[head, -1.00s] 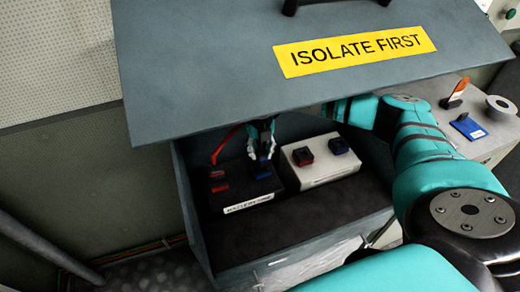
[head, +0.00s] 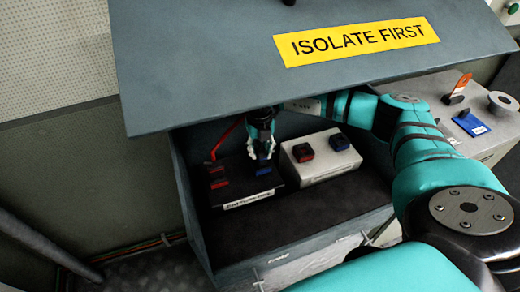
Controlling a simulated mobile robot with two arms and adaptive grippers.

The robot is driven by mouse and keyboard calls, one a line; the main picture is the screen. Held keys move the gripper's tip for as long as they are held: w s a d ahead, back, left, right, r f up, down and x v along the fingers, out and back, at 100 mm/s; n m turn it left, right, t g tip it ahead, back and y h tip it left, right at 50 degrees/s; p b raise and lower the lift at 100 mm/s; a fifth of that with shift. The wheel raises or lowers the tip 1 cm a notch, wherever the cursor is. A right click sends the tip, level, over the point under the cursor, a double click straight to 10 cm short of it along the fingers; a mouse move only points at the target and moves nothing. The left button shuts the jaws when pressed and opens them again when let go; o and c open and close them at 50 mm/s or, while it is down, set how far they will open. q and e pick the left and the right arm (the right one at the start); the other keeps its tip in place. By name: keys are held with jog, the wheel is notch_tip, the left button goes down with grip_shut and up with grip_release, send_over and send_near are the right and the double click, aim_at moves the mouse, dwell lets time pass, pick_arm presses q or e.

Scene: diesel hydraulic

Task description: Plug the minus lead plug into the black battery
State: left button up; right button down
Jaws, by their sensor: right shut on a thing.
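The black battery (head: 240,193) sits at the left inside the open grey box, with a white label on its front edge. Red parts (head: 217,174) are on its left side, with a red lead running up from them. My right gripper (head: 262,153) is over the battery's right side, shut on a blue plug (head: 263,168), which I take to be the minus lead plug. The plug is at the battery's blue terminal area; I cannot tell whether it is seated. The gripper partly hides it. My left gripper is not in view.
A white battery (head: 318,165) with a red and a blue terminal stands just right of the black one. The raised lid (head: 230,70), marked "ISOLATE FIRST", overhangs the box. A side counter (head: 490,140) holds an orange-handled item, a blue tag and a roll.

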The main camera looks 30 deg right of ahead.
jog(key=c, duration=1)
grip_release()
jog(key=shift+o, duration=0.2)
jog(key=shift+r, duration=0.1)
notch_tip(320, 180, up, 7)
jog(key=shift+f, duration=0.1)
jog(key=shift+r, duration=0.25)
